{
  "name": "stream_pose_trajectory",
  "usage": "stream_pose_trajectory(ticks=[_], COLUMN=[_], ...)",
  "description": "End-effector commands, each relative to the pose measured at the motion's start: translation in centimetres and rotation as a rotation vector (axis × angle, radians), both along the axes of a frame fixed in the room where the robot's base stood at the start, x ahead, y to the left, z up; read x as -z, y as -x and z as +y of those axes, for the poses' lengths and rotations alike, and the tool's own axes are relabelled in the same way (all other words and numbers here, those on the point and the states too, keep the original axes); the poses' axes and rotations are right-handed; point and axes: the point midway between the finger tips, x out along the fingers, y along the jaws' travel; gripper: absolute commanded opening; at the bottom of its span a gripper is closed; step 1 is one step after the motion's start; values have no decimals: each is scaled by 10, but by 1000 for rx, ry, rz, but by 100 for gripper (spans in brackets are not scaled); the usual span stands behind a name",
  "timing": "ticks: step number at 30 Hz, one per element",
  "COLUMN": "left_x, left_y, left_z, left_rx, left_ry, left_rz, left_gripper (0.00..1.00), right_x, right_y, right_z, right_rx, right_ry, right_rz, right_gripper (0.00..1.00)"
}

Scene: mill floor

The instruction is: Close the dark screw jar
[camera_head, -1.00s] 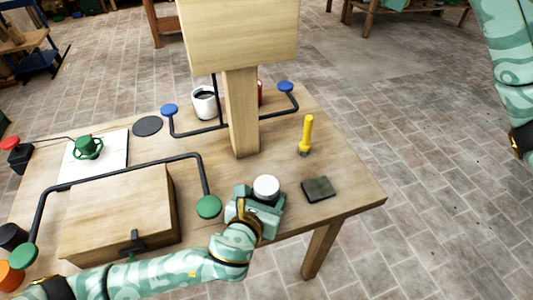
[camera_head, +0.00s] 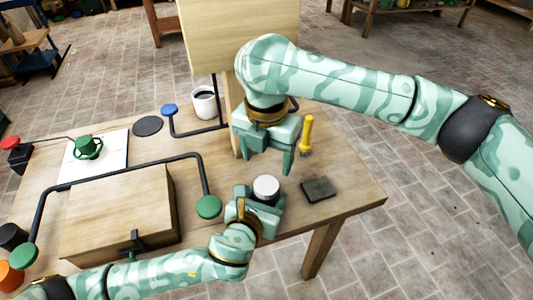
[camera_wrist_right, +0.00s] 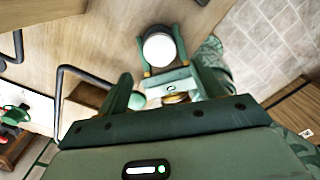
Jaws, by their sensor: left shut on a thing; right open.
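The dark screw jar (camera_wrist_right: 152,30) stands on the workbench near its front right part, with a round white top (camera_head: 266,187) facing up. Its dark side shows in the right wrist view; I cannot tell whether the top is screwed down. My left gripper (camera_head: 257,197) is shut around the jar's body from the front and hides most of it. My right gripper (camera_head: 267,160) is open and empty, its fingers pointing down, above and slightly behind the jar. In the right wrist view the white top lies ahead of the right fingers (camera_wrist_right: 168,88), apart from them.
A dark square pad (camera_head: 318,189) and a yellow-handled tool (camera_head: 306,134) are right of the jar. A wooden post (camera_head: 237,95) stands behind. A black rail with a green knob (camera_head: 208,206) and a wooden box (camera_head: 115,212) are left. A white mug (camera_head: 204,102) is farther back.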

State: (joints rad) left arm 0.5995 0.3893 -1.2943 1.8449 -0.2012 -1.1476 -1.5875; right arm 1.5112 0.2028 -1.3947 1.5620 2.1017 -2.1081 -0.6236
Motion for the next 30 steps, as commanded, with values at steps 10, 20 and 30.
stream_pose_trajectory(ticks=[10,20,30], left_x=[1,1,1], left_y=[1,1,1], left_z=[-1,-1,0], left_rx=[1,1,1], left_ry=[1,1,0], left_rz=[2,2,3], left_gripper=[0,0,0], right_x=[9,58,80], right_y=[0,0,-1], right_z=[0,0,0], right_rx=[4,6,6], right_ry=[-4,-4,-4], right_rz=[4,4,-1], right_gripper=[67,67,67])
